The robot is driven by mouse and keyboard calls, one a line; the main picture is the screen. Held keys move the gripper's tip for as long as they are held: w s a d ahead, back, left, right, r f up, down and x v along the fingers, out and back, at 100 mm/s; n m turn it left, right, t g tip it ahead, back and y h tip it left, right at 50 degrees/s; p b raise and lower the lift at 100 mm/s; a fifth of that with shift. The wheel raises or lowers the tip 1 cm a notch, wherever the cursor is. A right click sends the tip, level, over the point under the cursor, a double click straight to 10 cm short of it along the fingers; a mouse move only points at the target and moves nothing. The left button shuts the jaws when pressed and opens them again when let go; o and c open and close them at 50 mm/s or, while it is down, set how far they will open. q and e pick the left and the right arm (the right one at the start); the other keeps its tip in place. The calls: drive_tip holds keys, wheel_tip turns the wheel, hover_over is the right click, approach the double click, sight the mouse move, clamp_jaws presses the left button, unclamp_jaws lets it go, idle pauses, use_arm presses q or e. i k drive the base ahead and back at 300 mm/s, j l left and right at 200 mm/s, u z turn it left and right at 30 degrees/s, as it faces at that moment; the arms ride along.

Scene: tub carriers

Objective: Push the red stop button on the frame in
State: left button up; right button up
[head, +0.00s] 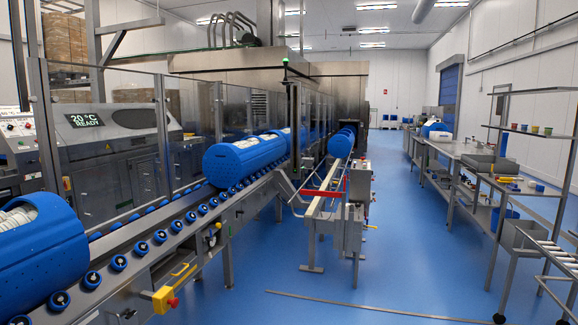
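A red stop button (173,302) sticks out from a yellow box (161,298) on the side of the conveyor frame (140,285), at the lower left of the head view. It faces right, toward the aisle. A smaller red spot (218,226) shows farther along the same frame, near a yellow part; it is too small to make out fully. Neither of my grippers is in the picture, and nothing touches the button.
Blue tubs (245,160) lie on the roller conveyor. A yellow handle (184,270) sits just above the button box. A steel workbench (485,165) and shelf rack stand at right.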

sight(175, 302)
drive_tip(key=i+j, duration=0.3)
drive_tip(key=i+j+u, duration=0.1)
drive_tip(key=i+j, duration=0.15)
drive_tip(key=i, duration=0.25)
drive_tip(key=i+j, duration=0.25)
drive_tip(key=i, duration=0.15)
